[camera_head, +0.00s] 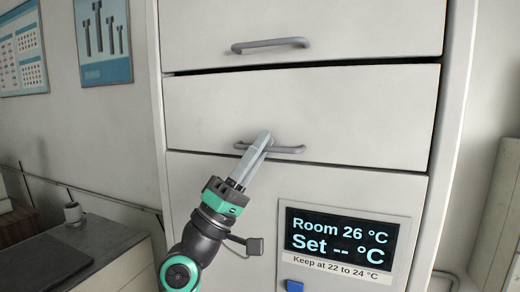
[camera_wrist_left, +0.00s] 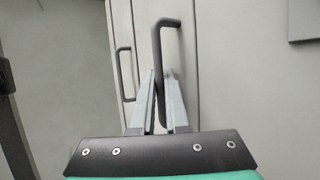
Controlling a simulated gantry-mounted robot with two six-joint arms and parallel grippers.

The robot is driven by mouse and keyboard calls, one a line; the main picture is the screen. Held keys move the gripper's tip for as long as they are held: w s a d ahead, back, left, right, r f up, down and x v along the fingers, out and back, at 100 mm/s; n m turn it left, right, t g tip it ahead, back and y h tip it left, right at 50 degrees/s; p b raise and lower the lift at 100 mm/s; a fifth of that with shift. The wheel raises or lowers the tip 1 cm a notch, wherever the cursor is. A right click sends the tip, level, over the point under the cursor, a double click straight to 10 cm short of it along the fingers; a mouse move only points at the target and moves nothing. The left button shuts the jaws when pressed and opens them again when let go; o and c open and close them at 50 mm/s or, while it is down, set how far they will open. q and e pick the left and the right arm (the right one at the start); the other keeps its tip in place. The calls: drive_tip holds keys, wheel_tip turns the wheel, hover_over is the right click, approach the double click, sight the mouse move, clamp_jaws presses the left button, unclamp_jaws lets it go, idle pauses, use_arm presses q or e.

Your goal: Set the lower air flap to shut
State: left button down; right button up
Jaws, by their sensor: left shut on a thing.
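The lower air flap (camera_head: 300,105) is a wide pale panel in the middle of the cabinet, with a grey bar handle (camera_head: 290,150) near its bottom edge. A thin dark gap runs along its top edge; how far the flap stands out is hard to tell. My left gripper (camera_head: 266,138) comes up from below, with its fingers shut on this handle. In the left wrist view the handle (camera_wrist_left: 162,50) runs down between the fingertips (camera_wrist_left: 161,76), which hide part of it. My right gripper is not in view.
An upper panel (camera_head: 340,20) with its own handle (camera_head: 270,45) is above. A display (camera_head: 340,238) below reads "Room 26 °C, Set -- °C", with a label "Keep at 22 to 24 °C" and a blue part (camera_head: 294,286) beneath. A dark bench (camera_head: 45,265) stands at the left.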

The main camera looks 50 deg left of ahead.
use_arm(q)
drive_tip(key=c, duration=1.2)
unclamp_jaws()
drive_tip(key=shift+y, duration=0.3)
drive_tip(key=shift+a+f, duration=0.1)
drive_tip(key=shift+s+f, duration=0.1)
drive_tip(key=shift+f, duration=0.15)
drive_tip(key=b+v, duration=0.1)
drive_tip(key=v, duration=1)
